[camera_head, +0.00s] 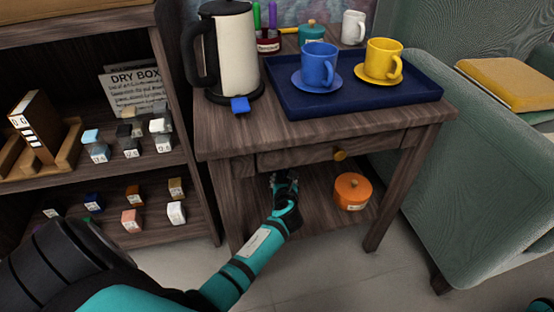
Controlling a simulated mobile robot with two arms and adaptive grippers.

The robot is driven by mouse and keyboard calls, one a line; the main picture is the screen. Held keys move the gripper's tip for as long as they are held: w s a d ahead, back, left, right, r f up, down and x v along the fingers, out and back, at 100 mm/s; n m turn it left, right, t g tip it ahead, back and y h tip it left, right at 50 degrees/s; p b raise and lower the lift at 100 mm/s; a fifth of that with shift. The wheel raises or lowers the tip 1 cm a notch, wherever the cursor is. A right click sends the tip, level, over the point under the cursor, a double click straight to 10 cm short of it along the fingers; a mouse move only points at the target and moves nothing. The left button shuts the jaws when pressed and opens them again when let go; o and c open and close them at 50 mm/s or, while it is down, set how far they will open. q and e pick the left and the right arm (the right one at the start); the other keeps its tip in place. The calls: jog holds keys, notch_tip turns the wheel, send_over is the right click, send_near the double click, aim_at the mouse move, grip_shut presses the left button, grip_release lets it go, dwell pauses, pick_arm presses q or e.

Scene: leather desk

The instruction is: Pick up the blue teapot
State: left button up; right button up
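I see no clearly blue teapot. A cream kettle (237,48) with a black handle and black base stands at the left of the side table. A small blue piece (240,104) sits at the front of its base. A blue cup (319,66) stands on a blue saucer (303,85) on a dark blue tray (345,107). My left gripper (284,184) is low in front of the table, below the drawer front and near the lower shelf. It looks empty; its fingers are too small and dark to tell open from shut.
A yellow cup (382,60) shares the tray. A teal lidded jar (311,34) and a white mug (353,27) stand behind. An orange round container (352,191) is on the lower shelf. A bookshelf (150,155) is left, a green armchair (470,150) right.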

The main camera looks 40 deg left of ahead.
pick_arm(q)
jog(key=shift+r, duration=0.1)
grip_shut()
jog(key=shift+r, duration=0.15)
dwell(0.4)
